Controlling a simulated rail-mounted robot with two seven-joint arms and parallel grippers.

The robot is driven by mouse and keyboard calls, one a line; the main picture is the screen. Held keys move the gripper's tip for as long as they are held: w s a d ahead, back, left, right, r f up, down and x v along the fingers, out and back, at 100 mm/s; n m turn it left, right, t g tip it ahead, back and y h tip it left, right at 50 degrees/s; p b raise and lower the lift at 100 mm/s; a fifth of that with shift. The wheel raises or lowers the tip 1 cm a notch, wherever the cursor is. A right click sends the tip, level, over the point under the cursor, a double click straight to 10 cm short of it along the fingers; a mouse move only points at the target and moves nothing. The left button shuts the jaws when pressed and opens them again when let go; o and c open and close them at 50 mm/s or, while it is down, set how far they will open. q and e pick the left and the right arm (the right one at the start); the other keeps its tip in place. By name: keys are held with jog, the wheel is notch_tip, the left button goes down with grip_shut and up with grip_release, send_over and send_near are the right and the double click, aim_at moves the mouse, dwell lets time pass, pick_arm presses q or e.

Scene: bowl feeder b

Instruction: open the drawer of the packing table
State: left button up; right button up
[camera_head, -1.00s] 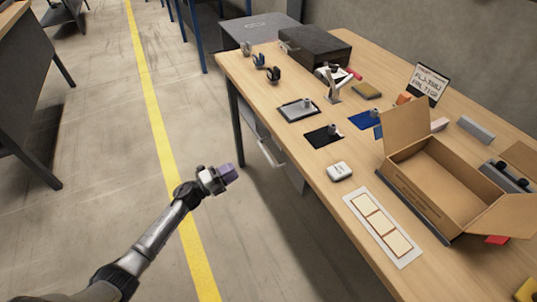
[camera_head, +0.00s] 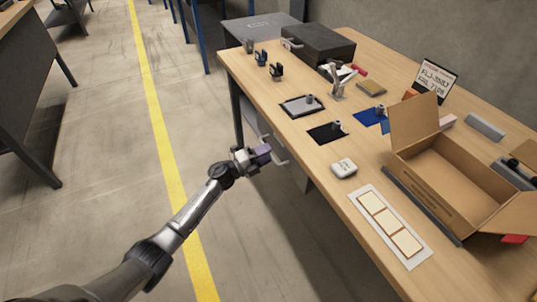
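The packing table (camera_head: 318,160) runs along the right side with a light wooden top. Under its near edge is a grey drawer unit (camera_head: 297,175) with a pale bar handle (camera_head: 279,158). The drawer front looks flush, though the table edge and my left gripper partly hide it. My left gripper (camera_head: 263,154) is just left of the handle, its purple-grey fingertips pointing at it. They look very close to the handle; I cannot tell whether they touch. The finger gap is too small to make out. My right gripper is not in view.
An open cardboard box (camera_head: 455,180), a white card sheet (camera_head: 390,226), a small white device (camera_head: 343,168) and a dark case (camera_head: 318,44) are on the tabletop. The floor left of the table, with a yellow line (camera_head: 160,120), is clear.

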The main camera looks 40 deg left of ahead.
pick_arm(q)
jog(key=shift+w+d+r, duration=0.1)
jog(key=shift+w+d, duration=0.2)
jog(key=shift+w, duration=0.25)
grip_shut()
